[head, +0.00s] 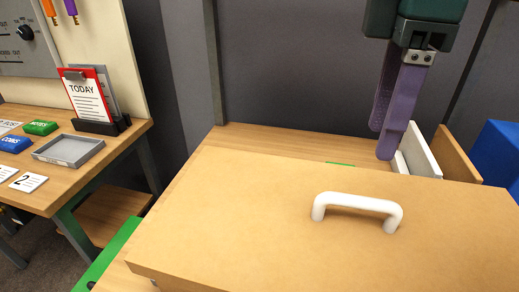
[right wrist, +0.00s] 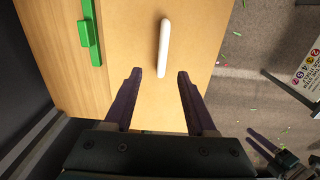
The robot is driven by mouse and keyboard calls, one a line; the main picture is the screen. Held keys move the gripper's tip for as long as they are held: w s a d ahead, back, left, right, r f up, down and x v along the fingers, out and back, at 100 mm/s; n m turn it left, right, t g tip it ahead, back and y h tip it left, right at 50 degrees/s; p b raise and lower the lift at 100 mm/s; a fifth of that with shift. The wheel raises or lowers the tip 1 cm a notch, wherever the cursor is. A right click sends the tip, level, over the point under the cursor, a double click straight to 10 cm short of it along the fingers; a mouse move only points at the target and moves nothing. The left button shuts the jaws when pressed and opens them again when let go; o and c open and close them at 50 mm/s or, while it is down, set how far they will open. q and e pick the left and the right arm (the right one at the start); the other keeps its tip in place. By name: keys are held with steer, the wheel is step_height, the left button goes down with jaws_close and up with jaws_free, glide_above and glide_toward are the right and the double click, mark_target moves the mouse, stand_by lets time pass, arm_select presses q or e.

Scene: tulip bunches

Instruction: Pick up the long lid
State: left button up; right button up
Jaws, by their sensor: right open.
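The long lid (head: 250,225) is a wide tan board with a white bar handle (head: 357,203) standing on its top. It fills the lower part of the head view. The lid (right wrist: 190,40) and its white handle (right wrist: 163,45) also show in the right wrist view. My right gripper (head: 385,140) has purple fingers and is open and empty. In the head view it appears beyond the handle, apart from it. In the right wrist view its fingertips (right wrist: 158,75) lie on either side of the handle's near end. My left gripper (right wrist: 265,143) shows small at the lower right there; its opening is unclear.
White and wooden upright panels (head: 422,152) and a blue box (head: 500,155) stand at the right. A green piece (right wrist: 90,33) lies beside the lid. A side table at the left holds a grey tray (head: 70,150) and a red clipboard (head: 87,95).

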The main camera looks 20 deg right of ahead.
mark_target(362, 198)
steer(key=f, duration=0.3)
steer(key=shift+s+d+f, duration=0.1)
steer(key=shift+s+f, duration=0.15)
steer(key=shift+f, duration=0.05)
steer(key=f, duration=0.6)
steer(key=shift+a+f, duration=0.1)
steer(key=shift+a, duration=0.1)
jaws_close()
stand_by(0.9)
